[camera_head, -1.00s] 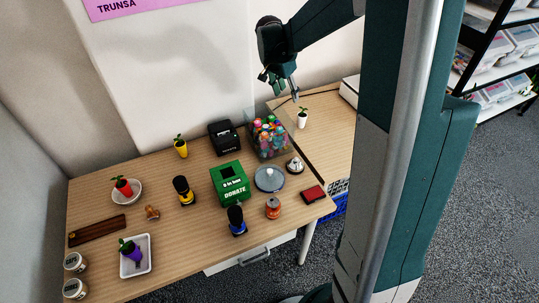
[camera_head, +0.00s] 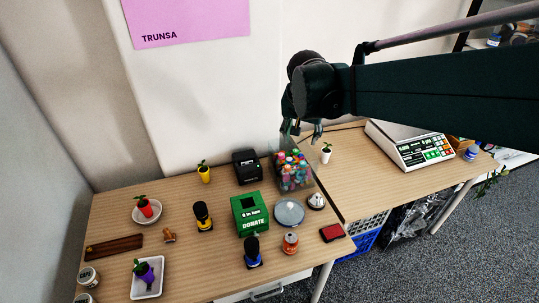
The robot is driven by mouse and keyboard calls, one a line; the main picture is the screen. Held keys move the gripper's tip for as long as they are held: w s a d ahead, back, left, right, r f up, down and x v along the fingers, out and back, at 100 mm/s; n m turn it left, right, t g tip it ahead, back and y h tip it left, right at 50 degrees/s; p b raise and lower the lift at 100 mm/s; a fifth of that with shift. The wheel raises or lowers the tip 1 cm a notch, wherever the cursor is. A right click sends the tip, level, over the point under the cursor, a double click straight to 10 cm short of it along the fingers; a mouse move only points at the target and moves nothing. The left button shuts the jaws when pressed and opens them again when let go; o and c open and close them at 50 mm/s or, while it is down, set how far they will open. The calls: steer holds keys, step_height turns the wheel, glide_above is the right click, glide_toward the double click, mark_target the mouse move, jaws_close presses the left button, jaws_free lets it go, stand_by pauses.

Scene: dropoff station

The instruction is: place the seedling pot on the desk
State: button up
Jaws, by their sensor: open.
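Several seedling pots with green leaves are in view. A white pot (camera_head: 326,156) stands upright on the right desk (camera_head: 385,187), near the seam between the two desks. A yellow pot (camera_head: 204,175) stands at the back of the left desk (camera_head: 190,228). A red pot (camera_head: 145,209) sits in a white bowl (camera_head: 148,218). A purple pot (camera_head: 146,272) leans in a white tray (camera_head: 154,289). My gripper (camera_head: 301,136) is open and empty, fingers pointing down, above and slightly left of the white pot in the picture.
A clear bin of colourful items (camera_head: 290,174) stands close to the white pot. A green donation box (camera_head: 248,213), black printer (camera_head: 246,167), silver bell (camera_head: 316,200) and can (camera_head: 290,243) crowd the left desk. A scale (camera_head: 415,147) stands right; bare desk lies before it.

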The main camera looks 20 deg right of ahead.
steer(key=s+a+n+t+y, duration=0.1)
steer(key=s+a+n, duration=0.2)
steer(key=s, duration=0.7)
steer(key=s+a+f+n+t+y, duration=0.1)
steer(key=s+a+n, duration=0.3)
steer(key=s+a, duration=0.4)
steer(key=shift+s+a+f+n+t, duration=0.25)
steer(key=shift+s+t, duration=0.25)
steer(key=shift+s, duration=0.35)
